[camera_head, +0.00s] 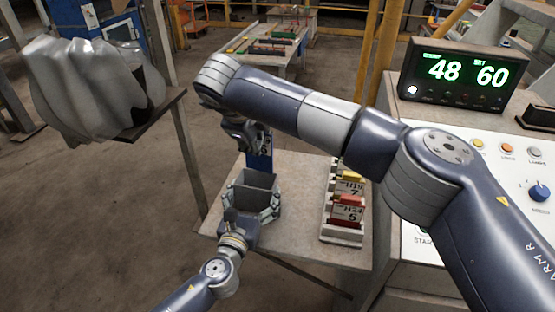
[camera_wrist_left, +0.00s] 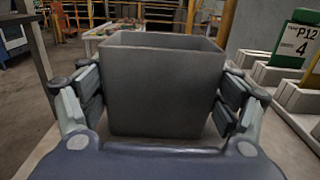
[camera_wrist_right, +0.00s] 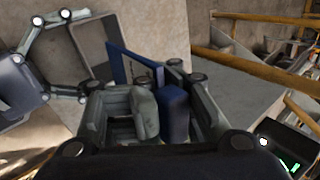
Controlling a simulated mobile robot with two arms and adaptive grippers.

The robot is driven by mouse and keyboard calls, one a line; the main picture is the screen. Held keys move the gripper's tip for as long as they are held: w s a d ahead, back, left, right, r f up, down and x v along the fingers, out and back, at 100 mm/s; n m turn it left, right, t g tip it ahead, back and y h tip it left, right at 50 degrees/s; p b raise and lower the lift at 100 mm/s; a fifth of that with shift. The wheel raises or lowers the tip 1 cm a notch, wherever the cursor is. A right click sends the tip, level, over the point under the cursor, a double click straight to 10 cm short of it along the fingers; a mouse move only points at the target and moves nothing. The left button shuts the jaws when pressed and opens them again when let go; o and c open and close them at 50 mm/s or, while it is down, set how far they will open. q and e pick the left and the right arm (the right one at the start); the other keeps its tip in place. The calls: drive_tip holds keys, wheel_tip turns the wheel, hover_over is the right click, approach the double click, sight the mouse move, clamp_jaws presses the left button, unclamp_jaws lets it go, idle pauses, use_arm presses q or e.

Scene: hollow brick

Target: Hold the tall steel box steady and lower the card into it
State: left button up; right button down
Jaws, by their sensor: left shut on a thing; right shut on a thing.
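The tall steel box (camera_head: 256,183) is grey, open at the top, and stands upright on the small table. My left gripper (camera_head: 250,212) is shut on it, with fingers against both sides in the left wrist view, where the box (camera_wrist_left: 160,85) fills the middle. My right gripper (camera_head: 243,133) is shut on a blue card (camera_head: 260,158), which hangs below it at the far side of the box opening. In the right wrist view the card (camera_wrist_right: 120,60) shows beside the box rim (camera_wrist_right: 80,40), partly hidden by the fingers. I cannot tell whether its lower edge is inside.
A rack (camera_head: 342,232) of labelled cards stands right of the box. A control panel with a display (camera_head: 463,73) reading 48 and 60 is at the right. A grey wrapped bundle (camera_head: 80,90) sits on a stand at the left. Another table (camera_head: 270,60) is farther back.

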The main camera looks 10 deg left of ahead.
sight(262, 177)
use_arm(q)
drive_tip(key=shift+r, duration=0.1)
use_arm(e)
drive_tip(key=shift+w+a+f+m, duration=0.15)
drive_tip(key=shift+a+f+m, duration=0.1)
drive_tip(key=shift+f, duration=0.35)
drive_tip(key=shift+w+a+f+m, duration=0.15)
drive_tip(key=shift+a+f, duration=0.1)
drive_tip(key=shift+f, duration=0.35)
drive_tip(key=shift+f, duration=0.1)
drive_tip(key=shift+f, duration=4.4)
drive_tip(key=c, duration=1)
unclamp_jaws()
use_arm(q)
drive_tip(key=shift+r, duration=0.1)
use_arm(e)
drive_tip(key=shift+s+f, duration=0.15)
drive_tip(key=shift+s, duration=0.05)
